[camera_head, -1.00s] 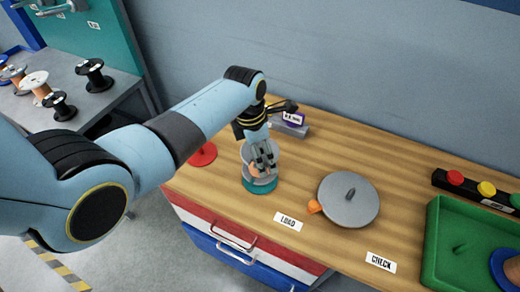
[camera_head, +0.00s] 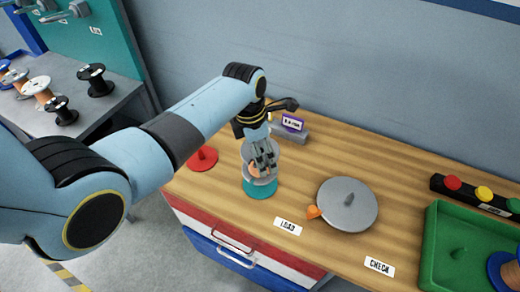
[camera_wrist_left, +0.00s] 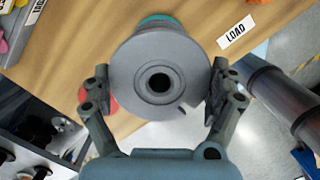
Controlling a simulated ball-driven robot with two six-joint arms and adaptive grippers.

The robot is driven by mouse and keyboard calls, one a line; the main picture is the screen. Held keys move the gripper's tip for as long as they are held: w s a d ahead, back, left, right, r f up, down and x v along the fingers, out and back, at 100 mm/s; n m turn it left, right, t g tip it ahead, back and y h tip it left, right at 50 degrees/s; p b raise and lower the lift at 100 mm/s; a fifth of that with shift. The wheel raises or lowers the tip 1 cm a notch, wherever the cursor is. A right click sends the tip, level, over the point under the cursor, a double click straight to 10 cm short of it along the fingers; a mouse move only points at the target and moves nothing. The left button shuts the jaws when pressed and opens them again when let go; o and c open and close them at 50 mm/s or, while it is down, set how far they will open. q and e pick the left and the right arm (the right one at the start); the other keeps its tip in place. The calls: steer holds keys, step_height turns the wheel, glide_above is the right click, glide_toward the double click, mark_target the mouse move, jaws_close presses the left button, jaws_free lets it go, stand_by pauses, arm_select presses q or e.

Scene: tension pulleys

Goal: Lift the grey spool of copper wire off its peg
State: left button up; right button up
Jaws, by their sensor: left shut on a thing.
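The grey spool (camera_head: 272,147) with copper-coloured wire stands over a teal round base (camera_head: 262,191) near the table's left front. My left gripper (camera_head: 263,160) comes from above, shut on the spool, its fingers over the spool's sides. In the left wrist view the spool's round grey flange (camera_wrist_left: 135,75), with a dark centre hole, lies between the two fingers. The teal base (camera_wrist_left: 158,19) shows just past its edge. The peg is hidden, and I cannot tell how far up the spool sits on it. My right gripper is out of view.
A grey disc (camera_head: 335,208) with a post and orange pointer lies to the right. A red peg base (camera_head: 203,160) is at left. A small display (camera_head: 292,123) stands behind. A green tray (camera_head: 433,240) is at far right. Wood between disc and back wall is clear.

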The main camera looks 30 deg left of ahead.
arm_select(q)
steer(key=shift+w+r, duration=0.1)
steer(key=shift+r, duration=1.75)
steer(key=shift+r, duration=0.1)
steer(key=shift+r, duration=1.6)
steer(key=shift+r, duration=0.15)
steer(key=shift+r, duration=0.2)
steer(key=shift+r, duration=0.1)
step_height(320, 180, up, 4)
steer(key=shift+f, duration=0.1)
